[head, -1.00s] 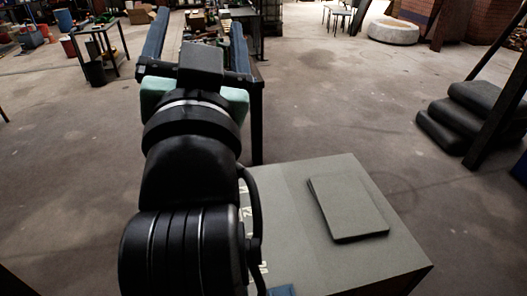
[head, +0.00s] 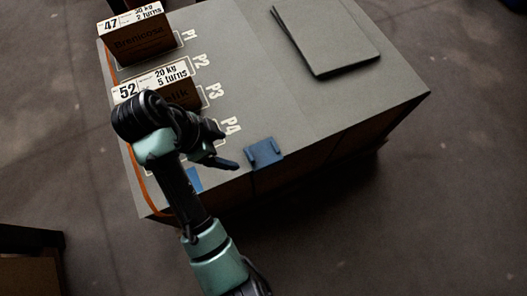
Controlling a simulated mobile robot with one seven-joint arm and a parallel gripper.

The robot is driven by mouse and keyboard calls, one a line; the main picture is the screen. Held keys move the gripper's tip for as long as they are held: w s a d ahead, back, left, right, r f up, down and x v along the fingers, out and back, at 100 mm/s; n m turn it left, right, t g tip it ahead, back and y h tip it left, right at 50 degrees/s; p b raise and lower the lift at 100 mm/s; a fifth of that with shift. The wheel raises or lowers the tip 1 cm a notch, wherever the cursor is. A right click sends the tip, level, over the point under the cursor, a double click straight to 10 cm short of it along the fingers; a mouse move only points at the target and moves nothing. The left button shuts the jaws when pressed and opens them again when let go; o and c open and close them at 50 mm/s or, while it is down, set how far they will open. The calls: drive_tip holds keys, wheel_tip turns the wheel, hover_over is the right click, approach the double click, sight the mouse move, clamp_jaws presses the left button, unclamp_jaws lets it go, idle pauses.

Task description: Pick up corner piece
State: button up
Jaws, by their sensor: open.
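A small blue bracket-like piece (head: 264,153) sits at the front edge of the grey table top (head: 300,110) in the head view. It may be the corner piece, but I cannot tell for sure. A second blue piece (head: 194,180) shows at the table's front edge, partly hidden by my arm. My gripper (head: 228,148) is open over the table near the P4 mark. Its dark fingers point right, toward the blue bracket, with a gap between. Nothing shows between the fingers.
Two dark brown boxes with white labels, 47 (head: 140,40) and 52 (head: 178,92), stand on the left by the P marks. A flat grey slab (head: 322,38) lies at the back right. An orange strip (head: 141,178) runs along the left edge. Floor lies open at right.

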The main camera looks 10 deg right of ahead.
drive_tip(key=b, duration=0.4)
hover_over(249, 155)
drive_tip(key=s+a, duration=0.2)
drive_tip(key=a, duration=0.1)
wheel_tip(249, 155, down, 6)
drive_tip(key=shift+w+d+f, duration=0.1)
drive_tip(key=shift+d, duration=0.05)
drive_tip(key=b+x, duration=0.1)
drive_tip(key=x, duration=0.1)
drive_tip(key=w+b+x, duration=0.1)
drive_tip(key=x, duration=0.2)
drive_tip(key=shift+d+f, duration=0.15)
clamp_jaws()
